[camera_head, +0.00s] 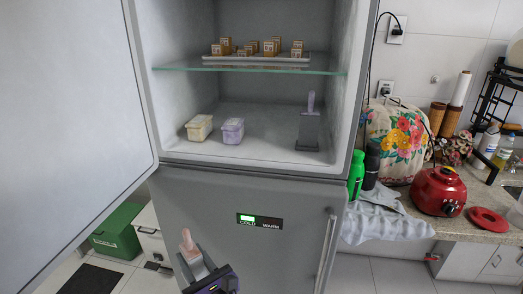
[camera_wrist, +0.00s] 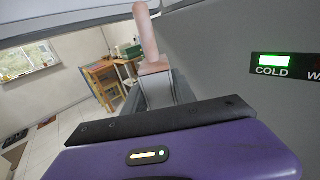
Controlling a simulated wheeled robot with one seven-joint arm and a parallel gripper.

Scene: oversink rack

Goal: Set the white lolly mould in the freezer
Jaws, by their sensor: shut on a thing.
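My gripper (camera_head: 208,279) is at the bottom of the head view, in front of the closed lower door and below the freezer compartment. It is shut on a lolly mould (camera_head: 191,245) with a pale pinkish handle and a grey-white body, taken as the white one. In the wrist view the mould (camera_wrist: 157,88) stands up beyond the dark gripper edge, handle on top; its lower part is hidden. The freezer (camera_head: 250,155) is open. A similar mould with a purple handle (camera_head: 309,128) stands on its floor at the right.
Two lidded tubs (camera_head: 232,131) stand on the freezer floor at left. A glass shelf (camera_head: 250,67) above carries a tray of small brown boxes (camera_head: 262,48). The open door (camera_head: 70,110) fills the left. Freezer floor is clear between the tubs and the purple-handled mould.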

